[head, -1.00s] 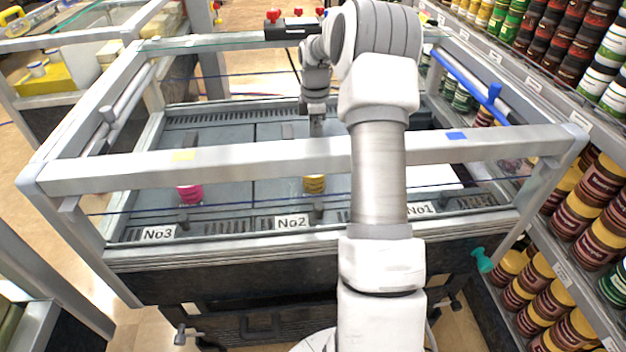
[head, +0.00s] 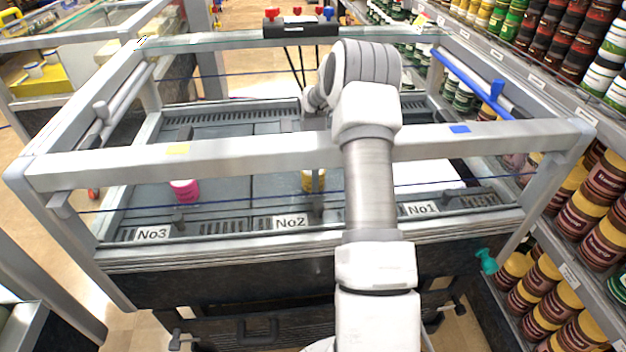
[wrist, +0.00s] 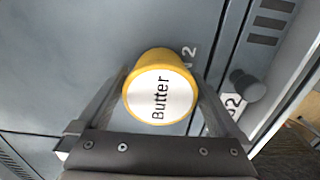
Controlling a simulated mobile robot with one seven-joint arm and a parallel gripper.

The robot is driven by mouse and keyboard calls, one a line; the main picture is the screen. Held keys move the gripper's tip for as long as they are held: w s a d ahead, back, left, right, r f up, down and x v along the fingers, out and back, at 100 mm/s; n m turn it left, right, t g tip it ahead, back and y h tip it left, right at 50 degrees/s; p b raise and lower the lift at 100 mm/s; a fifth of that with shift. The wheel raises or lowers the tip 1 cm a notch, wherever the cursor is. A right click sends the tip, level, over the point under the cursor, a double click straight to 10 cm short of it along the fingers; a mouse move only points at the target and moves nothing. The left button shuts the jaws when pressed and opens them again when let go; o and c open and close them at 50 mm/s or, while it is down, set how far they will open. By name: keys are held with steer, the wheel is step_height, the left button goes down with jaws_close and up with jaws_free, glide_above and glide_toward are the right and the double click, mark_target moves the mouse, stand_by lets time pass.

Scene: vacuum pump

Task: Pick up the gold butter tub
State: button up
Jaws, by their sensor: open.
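The gold butter tub (head: 307,182) stands on the grey deck behind the No2 label, partly covered by a thin grey part in front of it. In the wrist view the tub (wrist: 150,58) shows its yellow side and a white round top reading "Butter". My gripper (wrist: 160,88) is open, with one dark finger on each side of the tub. I cannot tell whether the fingers touch it. In the head view my gripper is mostly hidden behind the white frame bar.
A white frame bar (head: 240,153) crosses in front of the deck. A pink tub (head: 185,190) stands to the left near the No3 label (head: 153,233). A dark knob (wrist: 248,85) stands right of the butter tub. Shelves of jars (head: 590,190) line the right side.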

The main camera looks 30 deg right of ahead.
steer(key=c, duration=1.4)
